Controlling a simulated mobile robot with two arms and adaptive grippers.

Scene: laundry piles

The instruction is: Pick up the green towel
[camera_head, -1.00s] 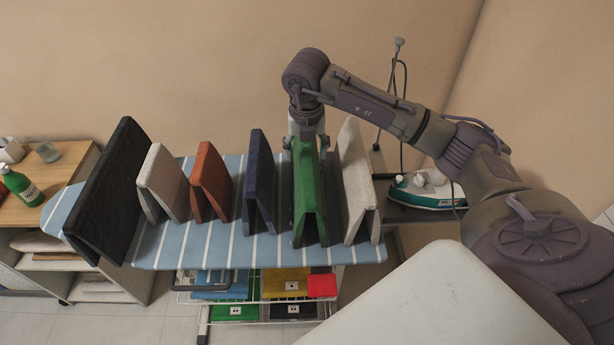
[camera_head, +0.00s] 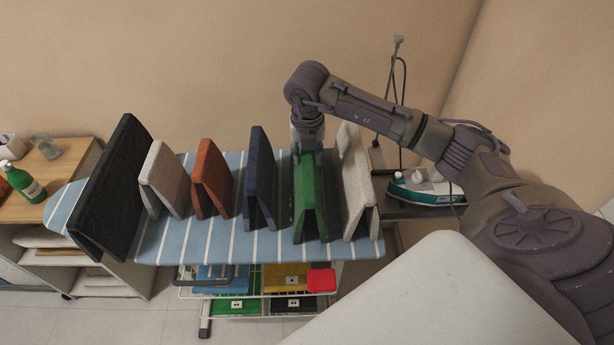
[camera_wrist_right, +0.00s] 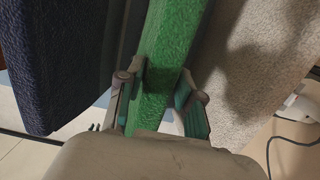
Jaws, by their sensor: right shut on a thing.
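The green towel (camera_head: 307,203) stands folded like a tent on the striped ironing board (camera_head: 196,243), between a navy towel (camera_head: 260,178) and a light grey towel (camera_head: 357,184). My right gripper (camera_head: 307,155) comes down from above onto its top edge, toward the far end. In the right wrist view the gripper (camera_wrist_right: 163,98) has one finger on each side of the green towel's ridge (camera_wrist_right: 168,50) and is shut on it. The towel's lower edges still appear to rest on the board. My left gripper is not in view.
Orange (camera_head: 212,178), beige (camera_head: 165,178) and black (camera_head: 112,190) folded towels stand to the left. An iron (camera_head: 428,190) sits at the right. A rack with coloured bins (camera_head: 235,305) is below. A green bottle (camera_head: 22,184) stands on the left cabinet.

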